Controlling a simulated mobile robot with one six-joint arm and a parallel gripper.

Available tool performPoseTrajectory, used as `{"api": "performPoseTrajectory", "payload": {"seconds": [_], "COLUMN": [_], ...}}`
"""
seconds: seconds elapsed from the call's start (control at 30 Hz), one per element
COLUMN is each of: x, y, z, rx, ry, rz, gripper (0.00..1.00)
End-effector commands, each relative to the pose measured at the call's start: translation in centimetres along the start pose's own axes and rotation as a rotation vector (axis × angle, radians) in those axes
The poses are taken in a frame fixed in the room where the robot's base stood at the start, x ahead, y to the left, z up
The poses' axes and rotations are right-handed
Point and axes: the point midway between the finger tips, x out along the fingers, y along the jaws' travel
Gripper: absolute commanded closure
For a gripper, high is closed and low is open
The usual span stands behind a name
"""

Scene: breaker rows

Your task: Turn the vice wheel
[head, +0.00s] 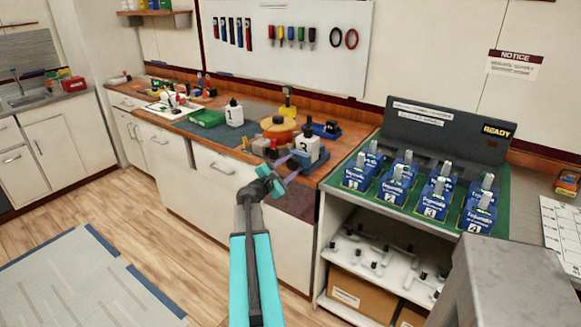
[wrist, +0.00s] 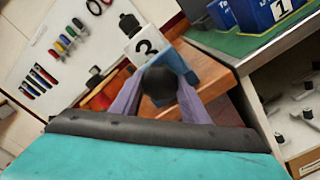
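In the wrist view the blue vice (wrist: 182,62) shows behind a round dark wheel or knob (wrist: 159,84). My gripper (head: 284,169) is just in front of the bench corner. Its two purple fingers stand apart in the wrist view (wrist: 159,95), with the dark wheel between them in the picture. I see no clear contact between the fingers and the wheel. The wheel cannot be made out in the head view.
The white numbered bottle (head: 304,147) with a black cap stands close behind the vice. An orange round item (head: 278,128) and a green tray (head: 207,118) are further along the bench. Blue breakers stand on a green panel (head: 405,200) at right. Floor at left is clear.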

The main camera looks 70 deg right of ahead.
Motion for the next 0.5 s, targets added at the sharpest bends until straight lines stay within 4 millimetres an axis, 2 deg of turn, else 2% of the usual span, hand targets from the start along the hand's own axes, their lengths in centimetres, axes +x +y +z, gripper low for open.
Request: {"api": "performPoseTrajectory", "payload": {"seconds": [0.23, 0.5], "x": [-0.02, -0.02], "y": [-0.05, -0.08], "z": [-0.05, -0.07], "rx": [-0.017, -0.123], "ry": [0.0, 0.0], "rz": [0.0, 0.0], "gripper": [0.81, 0.81]}}
